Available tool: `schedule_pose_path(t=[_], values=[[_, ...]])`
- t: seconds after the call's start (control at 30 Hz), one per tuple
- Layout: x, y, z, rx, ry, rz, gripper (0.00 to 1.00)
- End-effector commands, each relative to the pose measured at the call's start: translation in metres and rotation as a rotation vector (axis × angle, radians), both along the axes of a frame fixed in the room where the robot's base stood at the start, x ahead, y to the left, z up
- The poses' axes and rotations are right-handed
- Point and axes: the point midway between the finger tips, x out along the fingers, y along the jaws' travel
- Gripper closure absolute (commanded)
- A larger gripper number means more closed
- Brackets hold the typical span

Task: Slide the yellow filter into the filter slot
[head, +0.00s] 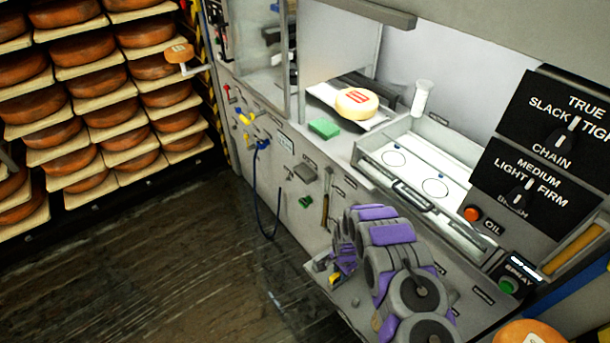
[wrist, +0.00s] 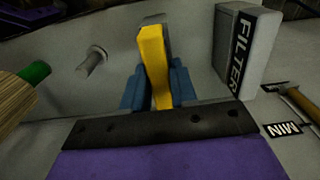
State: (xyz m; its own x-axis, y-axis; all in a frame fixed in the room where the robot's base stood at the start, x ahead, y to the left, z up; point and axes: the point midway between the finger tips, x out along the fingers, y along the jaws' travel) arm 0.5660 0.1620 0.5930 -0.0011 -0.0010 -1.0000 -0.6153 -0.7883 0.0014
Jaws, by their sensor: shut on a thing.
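The yellow filter (wrist: 153,62) stands upright as a narrow strip in the wrist view. My gripper (wrist: 157,85) has its blue fingers shut on either side of it. A grey edge shows around the filter's top; I cannot tell whether that belongs to the filter or the panel. A grey block labelled FILTER (wrist: 239,50) stands to the right, apart from the filter. The slot opening itself is not clearly visible. In the head view, my gripper (head: 336,276) is low at the machine's front, partly hidden by my purple and grey arm, with a bit of yellow filter (head: 334,280) showing.
A grey peg (wrist: 92,60) and a green-tipped round part (wrist: 33,73) lie left of the filter. A MIN label (wrist: 284,129) is at lower right. The machine's front holds a hanging blue hose (head: 259,190) and a wooden-handled tool (head: 326,195). Cheese racks (head: 90,75) stand far left.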

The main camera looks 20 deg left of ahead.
Motion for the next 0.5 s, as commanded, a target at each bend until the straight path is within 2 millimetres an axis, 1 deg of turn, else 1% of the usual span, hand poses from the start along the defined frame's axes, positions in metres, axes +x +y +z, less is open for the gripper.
schedule_pose_path(t=[0.5], values=[[0.000, 0.000, 0.015, 0.000, 0.000, 0.000, 1.00]])
